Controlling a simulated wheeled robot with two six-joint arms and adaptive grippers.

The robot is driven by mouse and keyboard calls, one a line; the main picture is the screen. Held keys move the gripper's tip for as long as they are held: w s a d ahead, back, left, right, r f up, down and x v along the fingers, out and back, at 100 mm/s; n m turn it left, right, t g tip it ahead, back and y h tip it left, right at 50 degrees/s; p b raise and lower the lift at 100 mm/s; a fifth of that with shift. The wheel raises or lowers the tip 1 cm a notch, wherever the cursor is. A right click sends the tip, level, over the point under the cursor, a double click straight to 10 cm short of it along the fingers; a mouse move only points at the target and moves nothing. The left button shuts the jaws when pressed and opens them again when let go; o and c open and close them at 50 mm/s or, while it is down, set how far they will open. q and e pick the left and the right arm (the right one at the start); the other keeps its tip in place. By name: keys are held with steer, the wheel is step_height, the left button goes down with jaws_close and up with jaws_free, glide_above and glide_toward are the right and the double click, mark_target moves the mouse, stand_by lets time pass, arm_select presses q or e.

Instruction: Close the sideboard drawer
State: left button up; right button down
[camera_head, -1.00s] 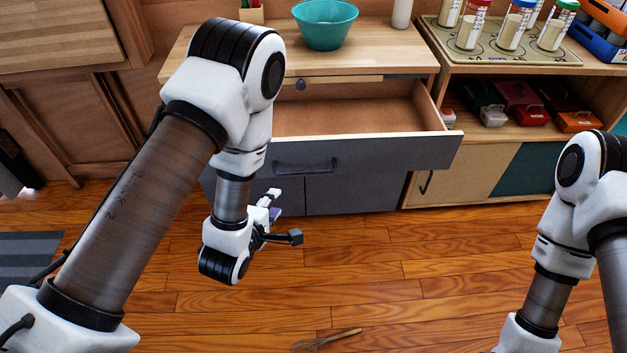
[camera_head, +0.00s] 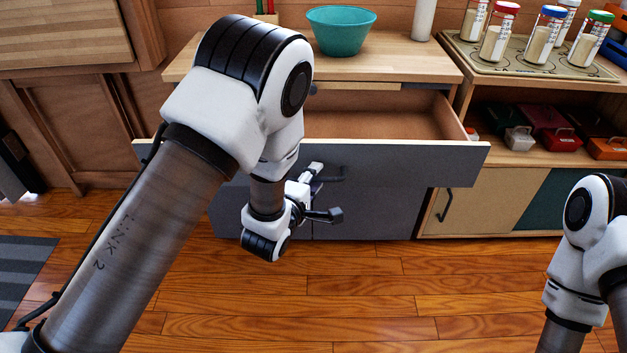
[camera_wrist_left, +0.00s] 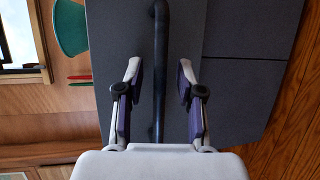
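The grey-fronted sideboard drawer (camera_head: 410,165) is pulled out, and its empty-looking wooden inside shows behind the front. Its dark bar handle (camera_head: 340,174) is partly hidden by my left gripper (camera_head: 326,191). In the left wrist view the handle (camera_wrist_left: 159,35) runs upright between the spread fingers of the left gripper (camera_wrist_left: 158,72), and the grey drawer front (camera_wrist_left: 235,30) lies behind it. The fingers look apart from the handle; the exact gap in depth is hard to tell. My right arm shows at the right edge of the head view, with its gripper out of frame.
The sideboard top (camera_head: 420,68) bears a teal bowl (camera_head: 341,32) and a white bottle (camera_head: 424,18). A shelf unit with jars on a tray (camera_head: 500,60) stands to the right. The wooden floor (camera_head: 400,290) in front looks clear.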

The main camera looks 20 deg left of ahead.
arm_select(q)
jaws_close()
steer(key=shift+w, duration=0.1)
